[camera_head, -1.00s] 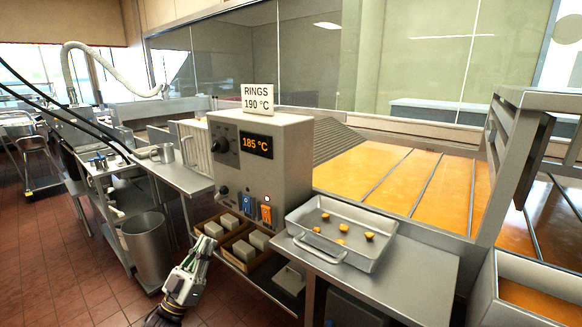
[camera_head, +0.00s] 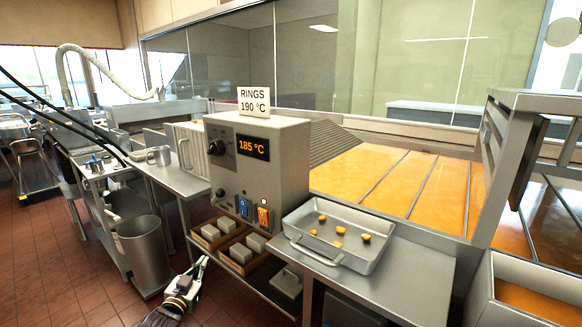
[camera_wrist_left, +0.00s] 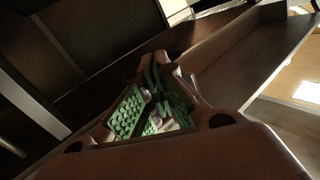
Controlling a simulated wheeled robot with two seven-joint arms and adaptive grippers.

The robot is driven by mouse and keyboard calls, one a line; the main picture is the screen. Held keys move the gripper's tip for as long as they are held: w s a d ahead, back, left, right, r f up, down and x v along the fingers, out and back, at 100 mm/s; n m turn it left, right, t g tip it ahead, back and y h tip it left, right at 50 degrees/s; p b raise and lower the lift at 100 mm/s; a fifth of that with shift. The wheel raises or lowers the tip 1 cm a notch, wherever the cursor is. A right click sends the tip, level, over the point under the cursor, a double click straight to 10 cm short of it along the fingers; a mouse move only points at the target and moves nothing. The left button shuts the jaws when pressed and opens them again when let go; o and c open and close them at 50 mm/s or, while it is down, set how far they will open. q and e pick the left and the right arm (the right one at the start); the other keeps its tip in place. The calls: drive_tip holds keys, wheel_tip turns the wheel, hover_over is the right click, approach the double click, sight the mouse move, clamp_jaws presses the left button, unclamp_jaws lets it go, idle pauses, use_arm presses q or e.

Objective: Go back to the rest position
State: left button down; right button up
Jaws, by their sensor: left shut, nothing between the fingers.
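My left gripper (camera_head: 197,271) is low in the head view, in front of the lower shelf under the control box. Its fingers are together and hold nothing. In the left wrist view its green finger pads (camera_wrist_left: 155,110) show close together, with dark metal surfaces beyond. My right gripper is not in view. The control box (camera_head: 270,178) stands behind and above the left gripper; its display reads 185 °C, and a sign (camera_head: 253,101) on top reads RINGS 190 °C.
The lower shelf holds wooden boxes (camera_head: 230,262) with grey blocks, close to the left gripper. A metal tray (camera_head: 372,262) with several small orange pieces sits on the right counter (camera_head: 415,285). A metal bin (camera_head: 142,250) stands at left. The tiled floor (camera_head: 60,270) is clear.

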use_arm(q)
drive_tip(key=s+d+f+g, duration=0.3)
drive_tip(key=s+f+g, duration=0.2)
drive_tip(key=s+f, duration=0.3)
drive_tip(key=s+d+f+g, duration=0.4)
drive_tip(key=s+f, duration=0.5)
drive_tip(key=s, duration=0.6)
drive_tip(key=s+d+f+g+y, duration=0.1)
drive_tip(key=s+d+f+g, duration=0.2)
drive_tip(key=s, duration=0.9)
wheel_tip(320, 180, down, 6)
drive_tip(key=g+p, duration=0.1)
drive_tip(key=g, duration=0.2)
drive_tip(key=shift+s+d+r+n, duration=0.2)
drive_tip(key=shift+s+n, duration=0.1)
drive_tip(key=shift+n, duration=0.1)
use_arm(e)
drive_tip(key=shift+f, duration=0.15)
use_arm(q)
drive_tip(key=shift+f, duration=0.15)
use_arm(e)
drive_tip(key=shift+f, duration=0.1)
